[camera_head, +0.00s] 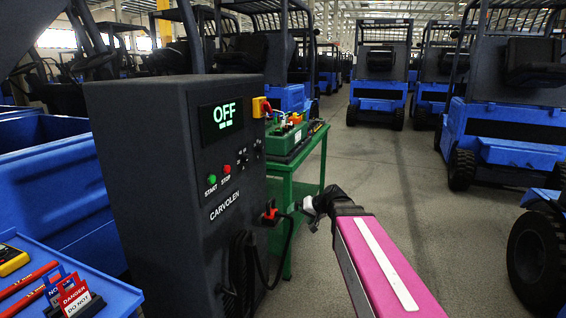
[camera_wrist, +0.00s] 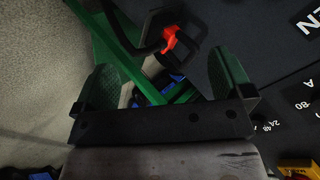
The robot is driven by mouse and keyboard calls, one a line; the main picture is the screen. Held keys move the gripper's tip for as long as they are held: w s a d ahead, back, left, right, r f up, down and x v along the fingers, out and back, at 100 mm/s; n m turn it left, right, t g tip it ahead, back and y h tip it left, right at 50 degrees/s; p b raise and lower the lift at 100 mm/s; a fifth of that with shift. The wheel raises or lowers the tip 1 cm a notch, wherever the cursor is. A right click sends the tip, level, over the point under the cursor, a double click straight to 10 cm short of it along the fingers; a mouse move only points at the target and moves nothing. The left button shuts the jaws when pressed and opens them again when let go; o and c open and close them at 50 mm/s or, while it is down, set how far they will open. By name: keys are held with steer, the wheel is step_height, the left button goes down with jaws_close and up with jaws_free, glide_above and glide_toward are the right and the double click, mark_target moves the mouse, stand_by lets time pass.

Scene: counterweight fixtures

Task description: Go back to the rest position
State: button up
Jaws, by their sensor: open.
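My gripper (camera_head: 310,206) is at the end of my pink and black arm, just right of the black charger cabinet (camera_head: 150,190). In the wrist view, the two green-padded fingers of my gripper (camera_wrist: 163,62) stand wide apart with nothing held between them. A red connector (camera_head: 269,215) sits on the cabinet's side with a black cable hanging from it. The connector (camera_wrist: 171,40) also shows in the wrist view, beyond the fingertips; I see no contact. The cabinet's display (camera_head: 221,116) reads OFF.
A green table (camera_head: 312,165) with tools stands behind the cabinet. A blue cart (camera_head: 118,292) with tools and danger tags is at lower left. Blue forklifts (camera_head: 515,150) line the right side. The grey aisle floor (camera_head: 395,175) between is clear.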

steer(key=s+d+f+g+h, duration=0.3)
steer(key=s+d+f, duration=0.3)
steer(key=s+f, duration=0.4)
steer(key=shift+d+f+m+h, duration=0.15)
steer(key=shift+f+m+h, duration=0.25)
steer(key=shift+f+h, duration=0.5)
steer(key=s+d+f+h, duration=0.1)
steer(key=s, duration=0.1)
steer(key=s+d+f+g+h, duration=0.1)
steer(key=s+d+f, duration=0.1)
steer(key=s+d+f+g+h, duration=0.1)
steer(key=s+d+f, duration=0.1)
steer(key=shift+s+d, duration=0.15)
steer(key=shift+d, duration=0.05)
steer(key=shift+c, duration=0.3)
